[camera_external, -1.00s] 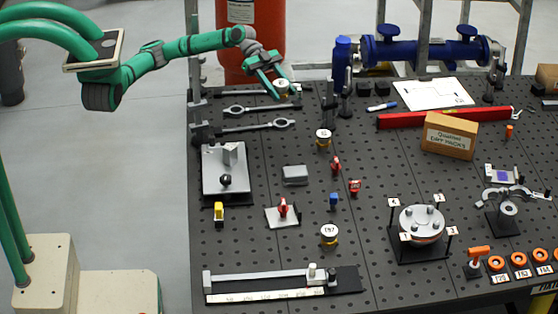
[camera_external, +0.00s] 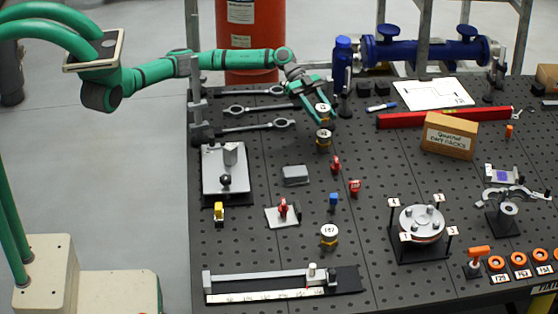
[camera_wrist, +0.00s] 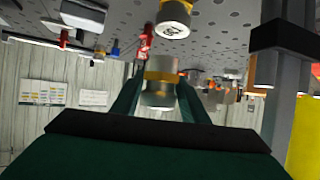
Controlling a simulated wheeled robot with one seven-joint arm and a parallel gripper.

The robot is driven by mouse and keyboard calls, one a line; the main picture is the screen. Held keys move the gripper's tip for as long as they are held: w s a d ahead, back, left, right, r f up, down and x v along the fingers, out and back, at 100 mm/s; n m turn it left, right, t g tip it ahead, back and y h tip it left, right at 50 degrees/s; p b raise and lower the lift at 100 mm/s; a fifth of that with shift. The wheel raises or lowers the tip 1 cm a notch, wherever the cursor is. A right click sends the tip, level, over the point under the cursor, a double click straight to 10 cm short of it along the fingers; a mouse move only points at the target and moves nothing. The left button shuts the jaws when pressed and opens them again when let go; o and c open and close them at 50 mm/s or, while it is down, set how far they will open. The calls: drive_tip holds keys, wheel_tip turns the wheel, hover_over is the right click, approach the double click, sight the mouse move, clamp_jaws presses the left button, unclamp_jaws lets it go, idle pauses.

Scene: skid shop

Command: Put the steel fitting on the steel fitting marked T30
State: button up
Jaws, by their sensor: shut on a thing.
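My gripper (camera_external: 322,104) is shut on a short steel fitting (camera_external: 323,112) with a yellow band, held above the back of the perforated table. In the wrist view the held fitting (camera_wrist: 160,88) sits between the fingertips. A similar banded fitting (camera_external: 323,139) stands upright on the table just below it in the external view; a fitting also shows in the wrist view (camera_wrist: 173,20), with a gap between it and the held one. Another banded fitting (camera_external: 329,236) stands farther forward. The labels on top are too small to read surely, so I cannot tell which is T30.
Wrenches (camera_external: 255,127) lie at left. Small red parts (camera_external: 336,164) and a grey block (camera_external: 295,175) are in front. A cardboard box (camera_external: 449,137) is at right.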

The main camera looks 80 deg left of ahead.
sight(323, 124)
drive_tip(key=shift+w+f, duration=0.35)
drive_tip(key=shift+f, duration=1.6)
drive_tip(key=shift+f, duration=0.1)
drive_tip(key=o, duration=1.2)
drive_tip(key=shift+c, duration=0.2)
drive_tip(key=v, duration=1.2)
drive_tip(key=shift+a, duration=0.1)
